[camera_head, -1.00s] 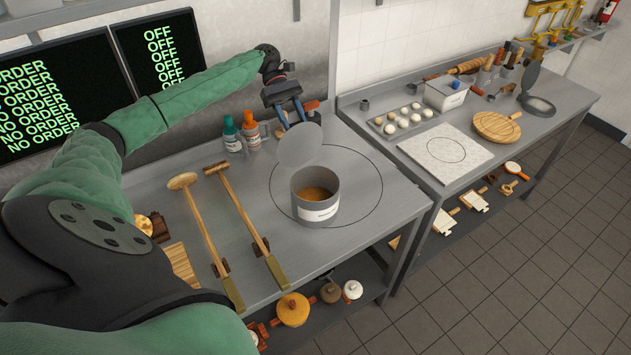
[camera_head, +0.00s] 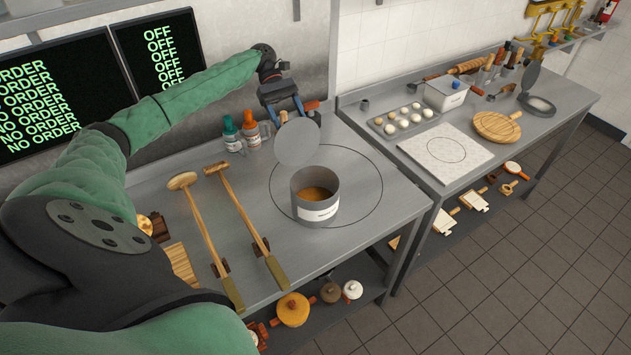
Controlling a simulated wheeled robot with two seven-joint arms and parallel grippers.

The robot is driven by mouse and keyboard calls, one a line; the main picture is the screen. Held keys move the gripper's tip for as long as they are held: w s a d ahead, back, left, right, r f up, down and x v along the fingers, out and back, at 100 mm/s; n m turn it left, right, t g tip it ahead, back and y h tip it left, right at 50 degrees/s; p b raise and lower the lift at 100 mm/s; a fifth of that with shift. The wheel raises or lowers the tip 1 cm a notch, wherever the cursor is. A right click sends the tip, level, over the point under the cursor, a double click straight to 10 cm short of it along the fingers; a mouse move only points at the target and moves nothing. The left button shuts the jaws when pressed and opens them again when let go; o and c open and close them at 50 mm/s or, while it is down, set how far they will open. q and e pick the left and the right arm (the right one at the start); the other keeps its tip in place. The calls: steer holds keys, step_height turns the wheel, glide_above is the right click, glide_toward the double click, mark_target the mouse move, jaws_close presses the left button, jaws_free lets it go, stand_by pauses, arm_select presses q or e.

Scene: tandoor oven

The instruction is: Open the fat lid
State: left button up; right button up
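The fat pot (camera_head: 316,211) is a grey cylinder with a white label and brown contents, on the steel counter. Its round grey lid (camera_head: 297,143) stands raised and steeply tilted at the pot's back rim, so the pot's mouth is uncovered. My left gripper (camera_head: 287,113) is just behind and above the lid's upper edge, with its two blue fingers spread apart. I see nothing held between them; whether a finger touches the lid, I cannot tell. My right gripper is not in view.
Two bottles (camera_head: 250,130) stand left of the gripper. Two long wooden-handled tools (camera_head: 240,210) lie left of the pot. The steel counter (camera_head: 345,255) is clear in front of the pot. A second counter at right bears a dough tray (camera_head: 375,128) and a pale board (camera_head: 430,160).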

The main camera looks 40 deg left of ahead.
arm_select(q)
steer(key=shift+r, duration=0.15)
steer(key=d+r+v, duration=0.1)
steer(key=v, duration=0.9)
steer(key=shift+s+r, duration=0.15)
steer(key=shift+r, duration=0.45)
stand_by(0.4)
steer(key=shift+a, duration=0.1)
